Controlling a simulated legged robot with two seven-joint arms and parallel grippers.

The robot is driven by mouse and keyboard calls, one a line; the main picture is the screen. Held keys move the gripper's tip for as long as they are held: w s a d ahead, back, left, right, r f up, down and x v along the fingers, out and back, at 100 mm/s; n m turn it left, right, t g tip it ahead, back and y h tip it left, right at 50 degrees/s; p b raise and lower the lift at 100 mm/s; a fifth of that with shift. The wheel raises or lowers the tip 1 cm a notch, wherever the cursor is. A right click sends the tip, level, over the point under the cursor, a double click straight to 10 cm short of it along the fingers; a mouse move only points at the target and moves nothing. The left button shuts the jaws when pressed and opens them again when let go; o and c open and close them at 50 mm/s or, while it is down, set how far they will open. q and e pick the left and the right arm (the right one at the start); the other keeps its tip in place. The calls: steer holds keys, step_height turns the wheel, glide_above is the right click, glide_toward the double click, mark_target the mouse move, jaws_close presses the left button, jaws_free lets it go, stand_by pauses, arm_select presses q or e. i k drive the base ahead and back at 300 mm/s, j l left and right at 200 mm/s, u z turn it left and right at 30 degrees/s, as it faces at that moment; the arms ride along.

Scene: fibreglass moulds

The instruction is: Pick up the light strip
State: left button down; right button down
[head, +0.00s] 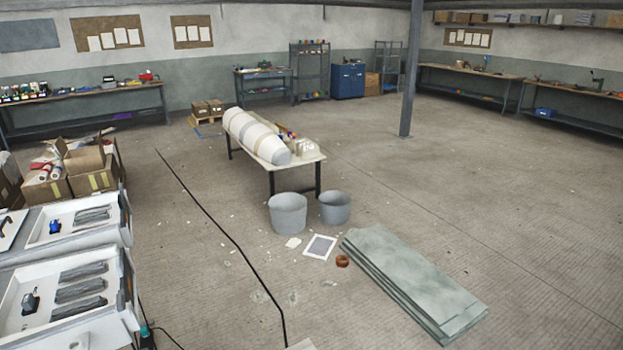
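I cannot make out a light strip for certain in the head view. A long thin black cable or line (222,231) runs across the floor from the upper left to the bottom edge. A small pale piece (302,344) is cut off by the bottom edge, and I cannot tell what it is. Neither of my grippers is in view.
Mould trays (118,268) stand at the left, by open cardboard boxes (92,181). A table (309,159) bears a large white mould (256,136). Two grey buckets (288,213) (335,207), stacked grey-green sheets (415,285) and a post (411,75) stand around open floor.

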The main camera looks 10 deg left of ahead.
mark_target(71, 310)
steer(key=u, duration=1.3)
steer(key=i+j+u, duration=0.1)
steer(key=u, duration=0.45)
